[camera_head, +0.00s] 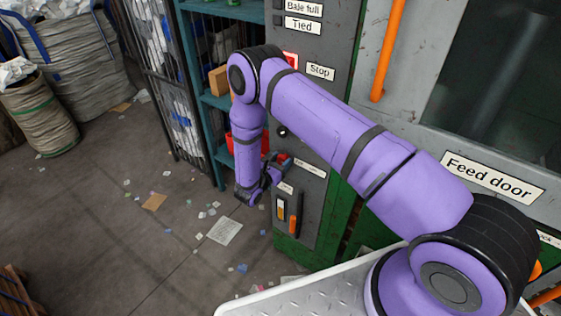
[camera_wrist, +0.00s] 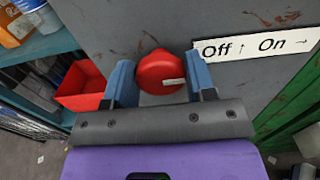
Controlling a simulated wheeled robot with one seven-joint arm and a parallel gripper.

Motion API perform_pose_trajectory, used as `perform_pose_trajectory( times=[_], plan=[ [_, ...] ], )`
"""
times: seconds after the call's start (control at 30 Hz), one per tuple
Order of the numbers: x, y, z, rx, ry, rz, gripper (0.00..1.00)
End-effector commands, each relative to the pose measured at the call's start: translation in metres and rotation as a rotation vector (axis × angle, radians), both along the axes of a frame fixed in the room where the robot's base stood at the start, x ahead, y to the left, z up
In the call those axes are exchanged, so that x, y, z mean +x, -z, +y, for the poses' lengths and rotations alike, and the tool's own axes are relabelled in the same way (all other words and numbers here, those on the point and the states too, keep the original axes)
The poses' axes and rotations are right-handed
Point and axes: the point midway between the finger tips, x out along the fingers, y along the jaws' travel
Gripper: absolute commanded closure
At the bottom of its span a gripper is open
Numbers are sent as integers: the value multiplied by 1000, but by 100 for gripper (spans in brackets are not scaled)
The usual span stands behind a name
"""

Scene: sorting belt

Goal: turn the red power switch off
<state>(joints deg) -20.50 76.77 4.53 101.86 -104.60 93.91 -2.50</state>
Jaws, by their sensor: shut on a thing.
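The red power switch (camera_wrist: 158,68) is a round red knob on the grey panel, with a white mark on its right side pointing right. A white label (camera_wrist: 250,45) beside it reads "Off" with an up arrow and "On" with a right arrow. The mark lines up with the "On" arrow. My gripper (camera_wrist: 160,82) has its two blue fingers on either side of the knob, shut on it. In the camera_head view my gripper (camera_head: 277,167) is at the front of the grey cabinet, and the switch is largely hidden there.
A teal shelf (camera_head: 215,100) with a red bin (camera_wrist: 82,88) stands left of the panel. An orange handle (camera_head: 293,225) sits below the switch on the cabinet. The floor (camera_head: 130,220) at left is open, with scattered scraps.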

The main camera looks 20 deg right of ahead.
Motion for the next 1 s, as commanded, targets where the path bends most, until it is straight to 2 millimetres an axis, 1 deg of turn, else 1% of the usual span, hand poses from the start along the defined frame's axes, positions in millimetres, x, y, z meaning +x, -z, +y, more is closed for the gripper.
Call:
perform_pose_trajectory(
  times=[0.17,0.37,0.57,1.0],
  plan=[
    [0,0,0,-13,-1,18,73],
    [1,0,2,-66,-2,89,73],
    [1,0,2,-160,-3,215,73],
    [3,1,3,-405,-3,555,73]
  ],
)
